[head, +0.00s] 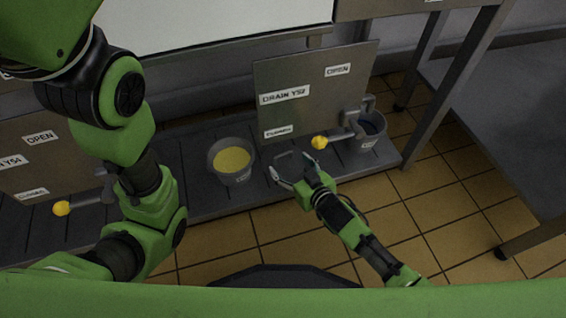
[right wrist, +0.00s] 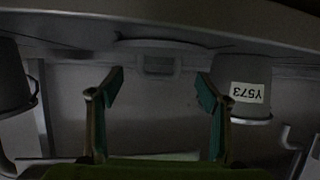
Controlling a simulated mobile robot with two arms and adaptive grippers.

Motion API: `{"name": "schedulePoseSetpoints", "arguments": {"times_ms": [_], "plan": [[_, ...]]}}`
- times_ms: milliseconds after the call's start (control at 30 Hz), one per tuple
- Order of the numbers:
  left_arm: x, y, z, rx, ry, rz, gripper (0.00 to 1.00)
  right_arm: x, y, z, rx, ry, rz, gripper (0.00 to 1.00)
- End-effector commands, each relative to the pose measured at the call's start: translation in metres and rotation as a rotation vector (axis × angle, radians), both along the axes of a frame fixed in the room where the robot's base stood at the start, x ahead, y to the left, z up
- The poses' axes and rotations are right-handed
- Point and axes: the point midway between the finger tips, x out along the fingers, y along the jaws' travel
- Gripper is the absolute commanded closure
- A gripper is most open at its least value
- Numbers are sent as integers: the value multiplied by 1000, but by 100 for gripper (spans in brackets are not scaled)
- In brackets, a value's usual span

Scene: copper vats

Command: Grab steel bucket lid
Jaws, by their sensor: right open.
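My right gripper (head: 291,168) is open and empty, low over the dark slatted platform between two steel buckets. Its two fingers also show spread apart in the right wrist view (right wrist: 158,88). Between and beyond them in that view is a dim grey disc-like edge with a loop-shaped handle (right wrist: 158,65), which looks like the lid; the fingers do not touch it. In the head view I cannot clearly make out the lid by the gripper. One steel bucket (head: 215,163) holds yellow liquid. My left gripper is out of view.
The second bucket (head: 366,147) stands at the platform's right end, beside a valve with a yellow knob (head: 320,142). A steel drain panel (head: 300,85) stands behind the gripper. Another yellow knob (head: 62,208) is at left. The tiled floor (head: 440,215) at right is clear.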

Motion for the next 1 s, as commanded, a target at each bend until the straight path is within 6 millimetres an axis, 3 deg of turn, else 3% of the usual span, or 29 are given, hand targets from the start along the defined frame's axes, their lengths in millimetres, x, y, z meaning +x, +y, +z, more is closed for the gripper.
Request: {"name": "schedulePoseSetpoints", "arguments": {"times_ms": [67, 300, 633, 667, 833, 1000], "plan": [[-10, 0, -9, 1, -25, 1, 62, 9, 4, -8, 0, -4, 1, 30], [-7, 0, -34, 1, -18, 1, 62, 32, 16, -16, -1, -3, 1, 30], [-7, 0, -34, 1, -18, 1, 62, 36, 19, -14, -1, -1, -1, 30], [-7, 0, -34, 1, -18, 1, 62, 36, 19, -14, -1, -1, -1, 33], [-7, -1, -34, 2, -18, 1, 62, 36, 19, -14, 0, -1, 0, 75], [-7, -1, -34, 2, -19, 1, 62, 36, 19, -14, 1, -3, 0, 75]]}}
